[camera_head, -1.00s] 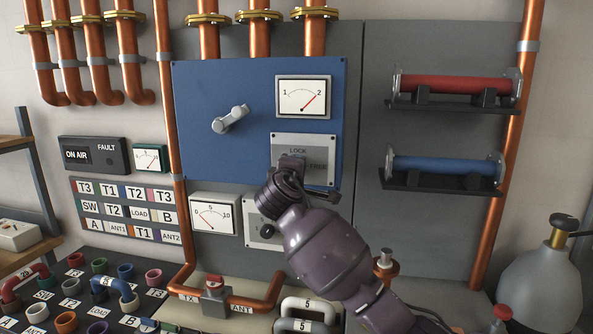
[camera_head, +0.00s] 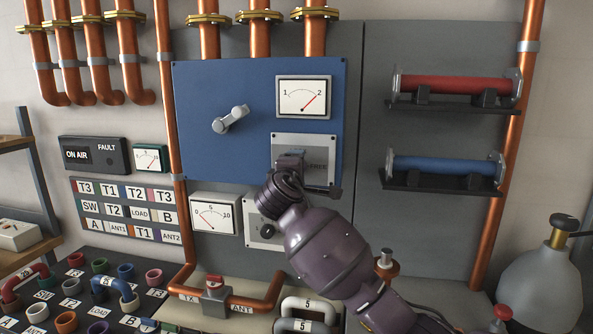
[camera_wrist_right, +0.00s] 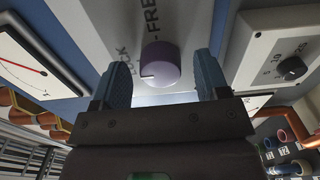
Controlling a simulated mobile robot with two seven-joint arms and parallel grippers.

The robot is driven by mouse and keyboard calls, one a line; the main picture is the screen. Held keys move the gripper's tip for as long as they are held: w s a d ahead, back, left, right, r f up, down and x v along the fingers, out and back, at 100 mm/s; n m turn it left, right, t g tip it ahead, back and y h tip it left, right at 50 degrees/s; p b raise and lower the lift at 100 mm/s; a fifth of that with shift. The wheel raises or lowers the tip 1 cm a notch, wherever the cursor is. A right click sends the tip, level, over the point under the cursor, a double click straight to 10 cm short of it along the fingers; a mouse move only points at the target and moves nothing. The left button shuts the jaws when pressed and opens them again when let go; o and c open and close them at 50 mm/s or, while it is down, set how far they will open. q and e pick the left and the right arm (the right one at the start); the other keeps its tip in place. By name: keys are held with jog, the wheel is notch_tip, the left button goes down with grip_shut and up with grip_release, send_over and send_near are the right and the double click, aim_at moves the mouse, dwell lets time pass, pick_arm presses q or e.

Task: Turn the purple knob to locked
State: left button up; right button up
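The purple knob (camera_wrist_right: 160,65) sits on a light grey plate marked LOCK and FREE. In the right wrist view its short pale mark points left, towards the word LOCK. My right gripper (camera_wrist_right: 163,80) is open, with one blue finger on each side of the knob and a visible gap on both sides. In the head view my right gripper (camera_head: 291,160) is in front of the plate (camera_head: 323,148), covering the knob and the word LOCK. My left gripper is not in view.
The plate is on a blue panel (camera_head: 215,85) with a grey lever (camera_head: 230,120) and a meter (camera_head: 303,97). Below are another meter (camera_head: 211,214) and a black knob (camera_head: 267,230). A copper pipe (camera_head: 265,297) runs under the panel.

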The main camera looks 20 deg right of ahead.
jog(key=b+v, duration=0.2)
jog(key=v, duration=0.8)
jog(key=shift+s+a, duration=0.15)
jog(key=shift+s, duration=0.2)
